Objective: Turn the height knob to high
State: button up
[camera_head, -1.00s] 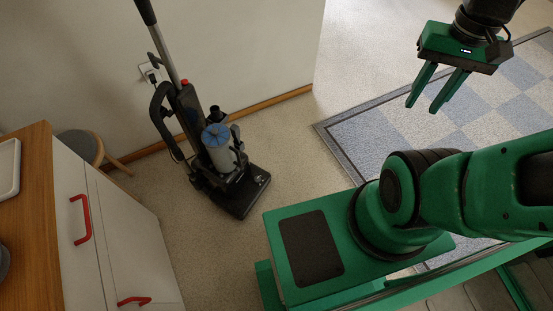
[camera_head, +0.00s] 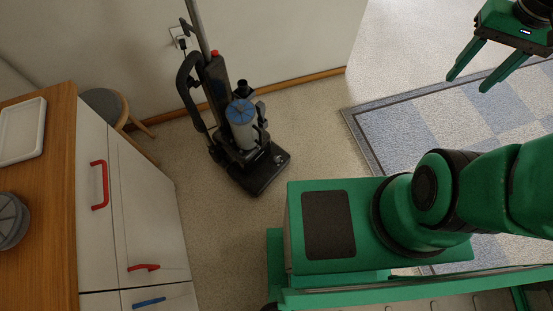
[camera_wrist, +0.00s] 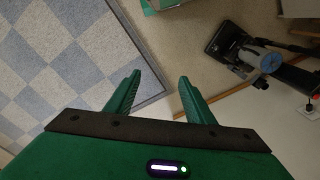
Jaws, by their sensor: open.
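An upright vacuum cleaner (camera_head: 236,135), black with a blue-topped clear canister and a red button, stands by the wall in the head view. Its dark floor head (camera_head: 262,172) rests on the floor and carries a small pale round detail (camera_head: 278,158); I cannot tell whether this is the height knob or read its setting. My gripper (camera_head: 468,83) is open and empty at the upper right, well apart from the vacuum. In the wrist view, my gripper (camera_wrist: 160,78) shows both green fingers spread, with the vacuum (camera_wrist: 232,45) at the upper right.
A wooden-topped cabinet (camera_head: 60,170) with red and blue handles stands at left, bearing a white tray (camera_head: 22,131). A round stool (camera_head: 105,103) is behind it. A wall socket (camera_head: 178,35) is behind the vacuum. A checkered rug (camera_head: 400,120) lies right; bare floor lies between.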

jog(key=w+a+f+n, duration=0.2)
jog(key=w+f, duration=0.2)
jog(key=w, duration=0.3)
jog(key=w+a+f+n+t, duration=0.1)
jog(key=w+a+f, duration=0.1)
jog(key=w+f, duration=0.45)
jog(key=w+a+f+n, duration=0.2)
jog(key=w+f, duration=0.1)
jog(key=w, duration=0.6)
jog(key=w+a+f+n, duration=0.1)
jog(key=w+a+f, duration=0.25)
jog(key=f, duration=0.25)
jog(key=w+a+f+n+t, duration=0.1)
jog(key=w+a+f+n, duration=0.1)
jog(key=w+a+f, duration=0.3)
jog(key=w+a+f+n, duration=0.1)
jog(key=w+a+f, duration=0.15)
jog(key=f, duration=0.45)
jog(key=n+y, duration=0.4)
jog(key=n, duration=0.3)
send_near(277, 159)
jog(key=x, duration=0.8)
jog(key=shift+a+f, duration=0.1)
jog(key=shift+f, duration=0.05)
